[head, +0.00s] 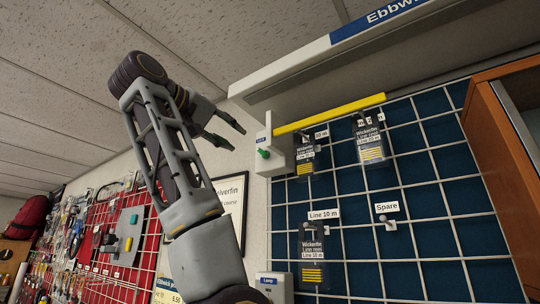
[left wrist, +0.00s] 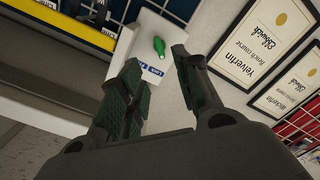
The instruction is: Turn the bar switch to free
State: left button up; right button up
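The bar switch (head: 275,160) is a white box with a green knob (head: 263,153), fixed at the left end of a yellow bar (head: 330,113). In the left wrist view, the green knob (left wrist: 159,46) stands out from the white box, with small blue labels (left wrist: 153,72) on its face. My left gripper (head: 238,140) is open and empty, just left of the knob in the head view. In the left wrist view, its fingers (left wrist: 156,62) are spread, with the knob beyond their tips, apparently not touched. My right gripper is not in view.
A blue panel with a white grid (head: 430,220) holds hanging line packs (head: 311,256). A white box labelled Lamp (head: 273,284) is below. A white shelf (head: 300,62) overhangs the bar. A framed certificate (head: 232,205) and red tool wall (head: 90,260) lie left; an orange-brown cabinet (head: 495,150) stands right.

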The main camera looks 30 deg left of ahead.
aim_at(261, 152)
pick_arm(q)
jog(key=w+p, duration=0.1)
jog(key=w, duration=0.3)
jog(key=w+p, duration=0.2)
jog(key=w, duration=0.3)
jog(key=w+d+p, duration=0.1)
jog(key=w, duration=0.3)
jog(key=shift+w+r+p, duration=0.1)
jog(key=shift+w+p, duration=0.15)
jog(key=shift+p, duration=0.05)
dwell(0.4)
jog(key=shift+c, duration=0.7)
grip_shut()
